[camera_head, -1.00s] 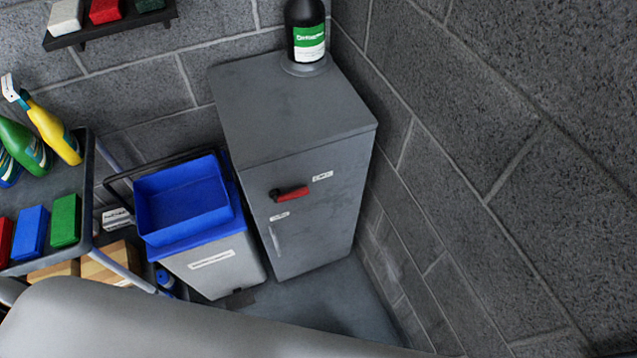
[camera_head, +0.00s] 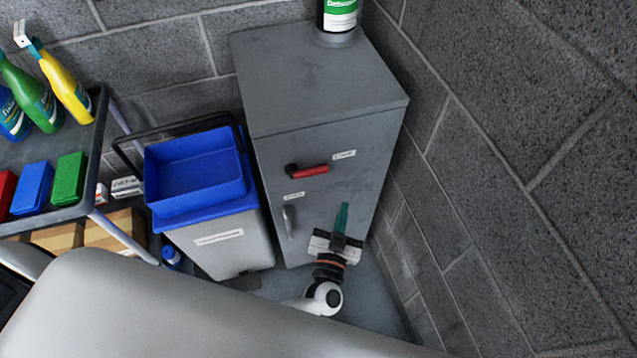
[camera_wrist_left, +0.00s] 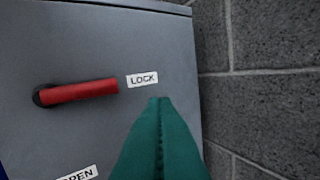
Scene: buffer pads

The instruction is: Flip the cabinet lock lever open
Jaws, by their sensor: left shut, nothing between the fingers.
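The grey cabinet (camera_head: 330,145) stands in the corner with its door facing me. The red lock lever (camera_head: 312,170) lies nearly level, its dark pivot at the left and its free end toward the LOCK label (camera_head: 344,155). The OPEN label (camera_head: 294,195) is below the pivot. My left gripper (camera_head: 342,206) is shut and empty in front of the door, below and right of the lever. In the left wrist view, the green fingertips (camera_wrist_left: 160,100) are together, right of and below the red lever (camera_wrist_left: 80,91), apart from it. My right gripper is not in view.
A grey bin with a blue tub (camera_head: 195,170) stands left of the cabinet. A cart (camera_head: 60,190) with spray bottles and coloured blocks is farther left. A block wall (camera_head: 500,150) runs along the right. A bottle (camera_head: 339,15) stands on the cabinet.

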